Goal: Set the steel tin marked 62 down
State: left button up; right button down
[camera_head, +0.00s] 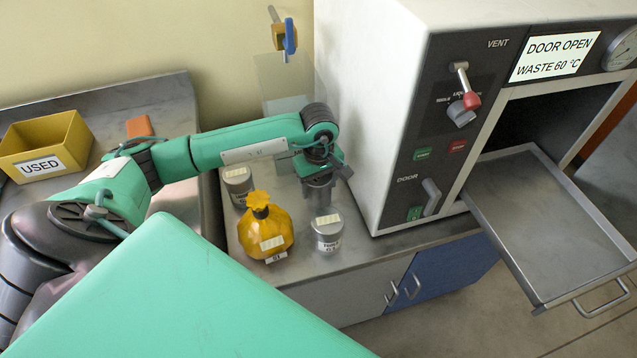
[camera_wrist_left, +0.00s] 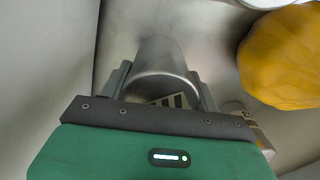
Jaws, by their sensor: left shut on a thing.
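My left gripper (camera_head: 321,178) is shut on a steel tin (camera_head: 318,197) at the counter, left of the white cabinet. In the left wrist view the gripper (camera_wrist_left: 163,88) has its fingers on both sides of the tin (camera_wrist_left: 160,60), and a striped label shows on it. I cannot read the held tin's number, or tell whether it touches the counter. A second steel tin (camera_head: 327,234) with a label stands just in front of it. A third steel tin (camera_head: 238,184) stands to the left. My right gripper is not in view.
The cabinet (camera_head: 375,110) rises close on the right. Its tray (camera_head: 550,220) is pulled out. A yellow USED bin (camera_head: 45,145) is at far left.

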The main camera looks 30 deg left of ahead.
pick_arm(q)
jog(key=o, duration=1.2)
jog(key=shift+c, duration=0.2)
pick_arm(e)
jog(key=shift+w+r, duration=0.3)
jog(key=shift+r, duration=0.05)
pick_arm(q)
jog(key=shift+r, duration=0.15)
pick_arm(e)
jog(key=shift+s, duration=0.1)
pick_arm(q)
notch_tip(320, 180, up, 3)
jog(key=shift+w+r, duration=0.1)
jog(key=shift+r, duration=0.05)
notch_tip(320, 180, up, 8)
jog(key=shift+f+b, duration=0.2)
jog(key=shift+b, duration=0.15)
jog(key=shift+r, duration=0.5)
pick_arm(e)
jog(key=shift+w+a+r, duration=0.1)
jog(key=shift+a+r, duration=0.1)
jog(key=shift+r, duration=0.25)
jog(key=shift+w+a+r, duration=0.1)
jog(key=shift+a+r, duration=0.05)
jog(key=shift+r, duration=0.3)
